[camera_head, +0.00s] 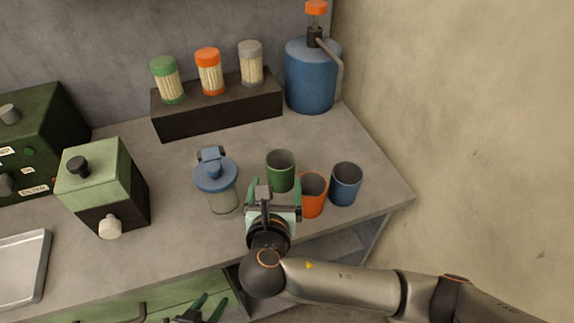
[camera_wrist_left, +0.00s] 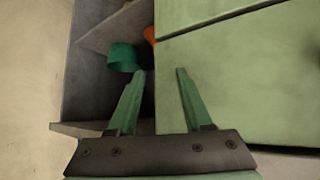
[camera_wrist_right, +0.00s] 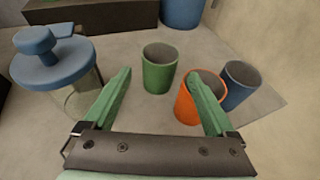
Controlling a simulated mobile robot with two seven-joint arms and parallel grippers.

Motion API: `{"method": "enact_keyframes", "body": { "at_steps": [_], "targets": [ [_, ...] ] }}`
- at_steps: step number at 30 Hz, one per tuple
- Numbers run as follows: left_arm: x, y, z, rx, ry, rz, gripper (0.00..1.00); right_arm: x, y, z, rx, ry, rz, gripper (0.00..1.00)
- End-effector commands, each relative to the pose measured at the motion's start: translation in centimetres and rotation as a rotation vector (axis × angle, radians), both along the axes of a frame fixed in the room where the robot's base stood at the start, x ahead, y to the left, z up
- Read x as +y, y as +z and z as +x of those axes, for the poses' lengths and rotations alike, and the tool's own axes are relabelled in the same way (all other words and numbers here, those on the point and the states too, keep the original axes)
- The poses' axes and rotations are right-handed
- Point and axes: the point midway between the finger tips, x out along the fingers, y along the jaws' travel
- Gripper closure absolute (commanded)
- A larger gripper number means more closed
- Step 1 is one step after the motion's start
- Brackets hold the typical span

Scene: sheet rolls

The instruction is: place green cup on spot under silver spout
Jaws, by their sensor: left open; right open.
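The green cup (camera_head: 280,170) stands upright and empty on the grey counter, left of an orange cup (camera_head: 312,195) and a blue cup (camera_head: 346,184). In the right wrist view the green cup (camera_wrist_right: 159,70) shows between and beyond the open fingers. My right gripper (camera_head: 275,184) is open and empty, just in front of the green cup; its right finger overlaps the orange cup in the wrist view. The silver spout (camera_head: 334,58) bends down from the blue tank (camera_head: 310,80) at the back right. My left gripper (camera_head: 204,309) is open and empty, low before the counter's front.
A blue-lidded jar (camera_head: 217,190) stands left of the green cup. A dark rack (camera_head: 218,110) with several capped containers stands behind. A green box (camera_head: 100,180) and metal tray (camera_head: 22,268) are at left. The left wrist view shows a green item (camera_wrist_left: 122,57) on a lower shelf.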

Motion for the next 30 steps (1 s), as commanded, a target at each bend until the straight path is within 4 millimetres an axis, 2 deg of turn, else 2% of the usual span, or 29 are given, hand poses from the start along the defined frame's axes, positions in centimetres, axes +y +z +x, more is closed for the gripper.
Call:
{"method": "enact_keyframes", "body": {
  "at_steps": [9, 16, 24, 30],
  "targets": [
    [0.0, -1.1, -0.9, 0.019, 0.000, 0.001, 0.50, -0.5, -1.9, 4.9, 0.000, -0.005, -0.002, 0.10],
    [0.0, -1.3, -0.9, 0.019, 0.000, 0.001, 0.50, -0.7, -2.5, 6.5, 0.001, -0.005, -0.002, 0.10],
    [0.1, -1.9, -0.7, 0.016, 0.001, 0.001, 0.50, -0.9, -3.9, 10.3, 0.001, -0.003, -0.001, 0.10],
    [0.1, -1.9, -0.6, 0.014, 0.001, 0.001, 0.50, -1.0, -4.2, 11.3, 0.002, -0.003, 0.000, 0.10]
  ]
}}
